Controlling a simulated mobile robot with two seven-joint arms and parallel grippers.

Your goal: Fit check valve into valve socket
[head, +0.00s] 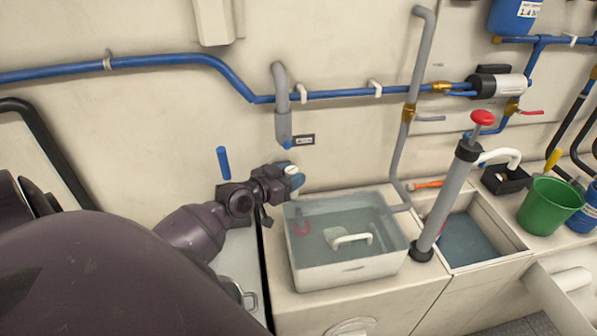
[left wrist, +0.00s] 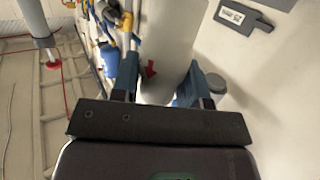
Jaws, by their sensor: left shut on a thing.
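The check valve, a white cylinder (left wrist: 172,45) with a red arrow on its side, sits between the blue fingers of my left gripper (left wrist: 160,88) in the left wrist view. In the head view the left gripper (head: 292,178) is shut on it near the wall, and only a small pale part of the valve (head: 291,170) shows. Above it, a grey pipe ends in a wider downward fitting (head: 284,126), which looks like the valve socket. A dark label plate (head: 303,140) is beside it. The valve is below this fitting and appears apart from it. My right gripper is not in view.
A clear water-filled tank (head: 345,272) stands below and right of the gripper. A hand pump with a red knob (head: 482,118) rises beside an open sink (head: 470,240). A green bucket (head: 549,205) is farther right. A blue pipe (head: 180,60) runs along the wall.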

